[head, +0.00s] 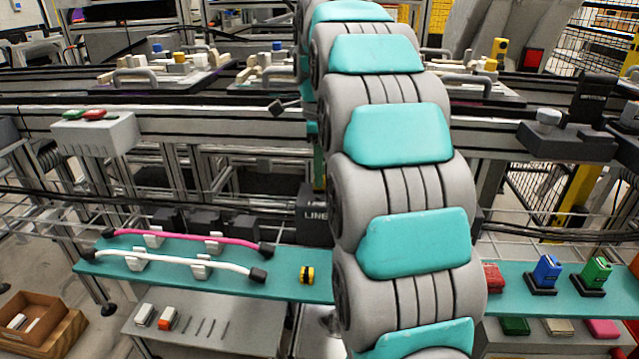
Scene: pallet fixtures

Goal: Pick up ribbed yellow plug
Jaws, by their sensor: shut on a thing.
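A small yellow and black piece (307,275) sits on the teal shelf (200,277), just left of my arm; it may be the ribbed yellow plug, but its ribs are too small to make out. My grey and teal arm rises through the middle of the head view and covers part of the shelf and conveyor. My gripper is not visible, so what it holds cannot be seen.
A pink bar (190,237) and a white bar (185,262) rest on holders left of the yellow piece. Right of my arm are a red block (492,278), a blue piece (547,270) and a green piece (595,272). Pallets with handles (150,76) stand on the conveyor behind.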

